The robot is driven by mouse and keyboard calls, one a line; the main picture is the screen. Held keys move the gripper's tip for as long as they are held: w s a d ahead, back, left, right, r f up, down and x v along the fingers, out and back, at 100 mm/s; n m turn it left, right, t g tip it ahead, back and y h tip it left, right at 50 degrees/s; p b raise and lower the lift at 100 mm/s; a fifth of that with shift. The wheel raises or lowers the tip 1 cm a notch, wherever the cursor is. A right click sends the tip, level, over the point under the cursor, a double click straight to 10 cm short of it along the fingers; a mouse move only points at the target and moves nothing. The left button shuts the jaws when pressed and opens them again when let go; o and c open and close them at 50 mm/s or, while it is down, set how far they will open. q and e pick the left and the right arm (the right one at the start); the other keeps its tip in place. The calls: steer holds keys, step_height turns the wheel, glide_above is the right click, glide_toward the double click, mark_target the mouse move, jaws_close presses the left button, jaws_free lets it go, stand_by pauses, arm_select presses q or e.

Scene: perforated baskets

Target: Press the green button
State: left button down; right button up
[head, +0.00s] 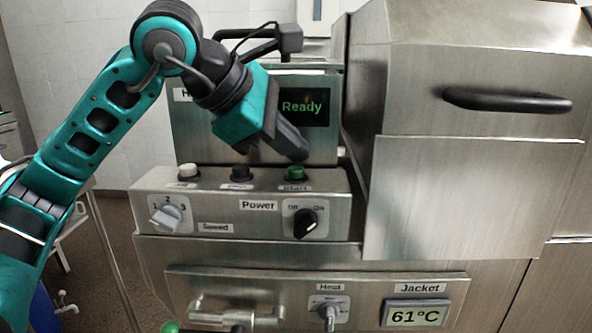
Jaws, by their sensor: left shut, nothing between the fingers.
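The green button (295,173) stands on the top of the steel control box, at the right of a row of three buttons. A label lies in front of it. My left gripper (301,157) is shut and empty, with its tip pointing down just above the green button. I cannot tell whether the tip touches the button. My left arm comes in from the left.
A white button (188,171) and a dark button (241,173) stand left of the green one. The control box (270,222) has a speed knob (167,217) and a power knob (305,222). A screen (302,107) reads "Ready". A steel hood with a black handle (508,101) stands right.

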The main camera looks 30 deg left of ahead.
mark_target(291, 170)
arm_select(q)
steer(key=shift+f+b, duration=0.45)
steer(key=shift+f, duration=0.2)
stand_by(0.6)
stand_by(0.3)
steer(key=shift+r+p, duration=0.9)
steer(key=shift+r, duration=0.05)
step_height(291, 170, up, 5)
steer(key=p, duration=0.4)
steer(key=shift+r+p, duration=0.1)
steer(key=shift+p, duration=0.3)
